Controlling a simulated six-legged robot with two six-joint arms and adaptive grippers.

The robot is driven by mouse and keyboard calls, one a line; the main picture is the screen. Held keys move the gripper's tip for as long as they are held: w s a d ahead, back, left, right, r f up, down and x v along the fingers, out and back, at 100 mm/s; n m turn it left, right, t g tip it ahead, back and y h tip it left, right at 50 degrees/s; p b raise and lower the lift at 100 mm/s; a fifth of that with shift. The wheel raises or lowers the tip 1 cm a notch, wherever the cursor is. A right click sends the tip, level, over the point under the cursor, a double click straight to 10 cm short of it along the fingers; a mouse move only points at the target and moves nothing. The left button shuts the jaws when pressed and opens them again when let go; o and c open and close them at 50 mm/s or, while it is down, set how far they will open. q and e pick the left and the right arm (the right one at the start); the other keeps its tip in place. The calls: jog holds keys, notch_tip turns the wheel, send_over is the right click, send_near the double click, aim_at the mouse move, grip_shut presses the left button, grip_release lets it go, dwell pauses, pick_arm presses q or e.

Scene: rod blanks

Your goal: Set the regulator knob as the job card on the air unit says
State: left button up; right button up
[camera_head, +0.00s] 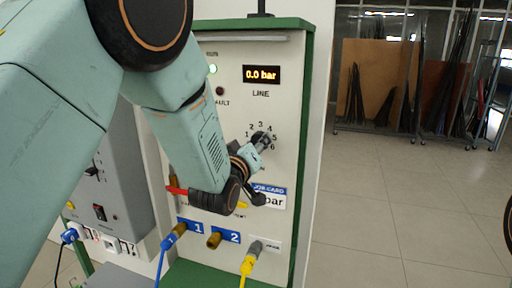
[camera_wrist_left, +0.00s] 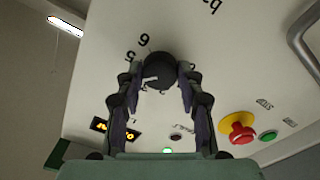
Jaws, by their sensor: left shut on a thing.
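The regulator knob (camera_wrist_left: 160,70) is a dark round knob on the air unit's pale panel (camera_head: 290,70). Numbers 1 to 6 ring it in the head view; its pointer cannot be made out there. My left gripper (camera_head: 262,141) reaches it from the lower left. In the left wrist view the two fingers of my left gripper (camera_wrist_left: 158,82) are shut on the knob from both sides. The display (camera_head: 261,74) reads 0.0 bar, with LINE below it. The job card (camera_head: 270,196) shows "bar"; my left arm hides its number. My right gripper is not in view.
A red button on yellow (camera_wrist_left: 240,130) is on the panel. Blue plates 1 (camera_head: 196,227) and 2 (camera_head: 233,237) carry brass fittings; a blue hose (camera_head: 160,262) and a yellow hose (camera_head: 246,268) hang low. A grey box (camera_head: 110,165) stands left. The floor at right is clear.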

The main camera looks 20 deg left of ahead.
pick_arm(q)
jog(key=n+b, duration=0.1)
jog(key=n, duration=1.6)
jog(key=shift+r, duration=0.1)
dwell(0.4)
jog(key=o, duration=1.2)
jog(key=shift+d, duration=0.1)
jog(key=shift+c, duration=0.2)
jog(key=shift+s, duration=0.1)
jog(key=s, duration=1.1)
jog(key=shift+s+a, duration=0.25)
jog(key=shift+s, duration=0.15)
